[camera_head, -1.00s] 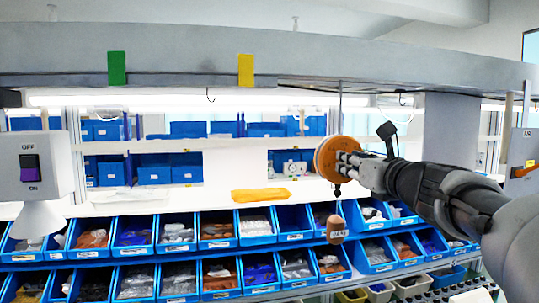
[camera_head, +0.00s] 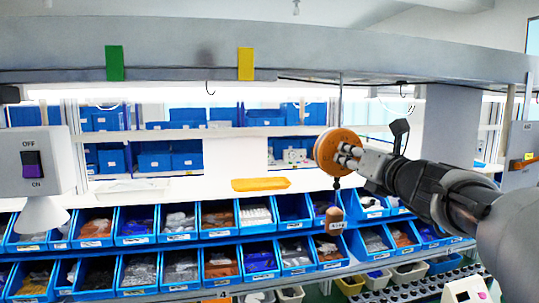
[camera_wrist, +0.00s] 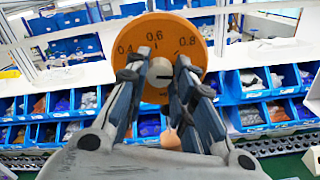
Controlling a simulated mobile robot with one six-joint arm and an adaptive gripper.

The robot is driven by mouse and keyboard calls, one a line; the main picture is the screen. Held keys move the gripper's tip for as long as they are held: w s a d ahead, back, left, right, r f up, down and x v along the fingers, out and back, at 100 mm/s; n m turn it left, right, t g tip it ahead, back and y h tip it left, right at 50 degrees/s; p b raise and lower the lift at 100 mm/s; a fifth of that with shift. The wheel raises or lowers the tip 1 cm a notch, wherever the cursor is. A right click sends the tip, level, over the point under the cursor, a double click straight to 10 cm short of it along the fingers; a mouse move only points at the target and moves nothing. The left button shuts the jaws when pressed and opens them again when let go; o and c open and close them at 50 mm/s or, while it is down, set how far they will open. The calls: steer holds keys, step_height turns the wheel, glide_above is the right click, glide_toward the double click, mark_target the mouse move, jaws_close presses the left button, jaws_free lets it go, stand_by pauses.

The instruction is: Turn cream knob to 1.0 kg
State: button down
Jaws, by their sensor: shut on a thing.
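An orange round dial (camera_head: 338,150) hangs below the overhead beam on a thin rod. It also shows in the wrist view (camera_wrist: 190,26), with the numbers 0.4, 0.6 and 0.8 along its upper part. The cream knob (camera_wrist: 160,73) is at the dial's centre, with a short dark mark on its right side. My gripper (camera_head: 350,157) reaches in from the right, and its fingers (camera_wrist: 160,78) are shut around the knob. The fingers hide the lower part of the dial.
A white box with an OFF/ON switch (camera_head: 38,165) is at the left. Rows of blue bins (camera_head: 180,218) stand below and behind the dial. An orange tray (camera_head: 261,184) lies on the white shelf. The space left of the dial is open.

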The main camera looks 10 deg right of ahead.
steer(key=c, duration=1.3)
jaws_free()
steer(key=shift+c, duration=0.2)
step_height(320, 180, up, 10)
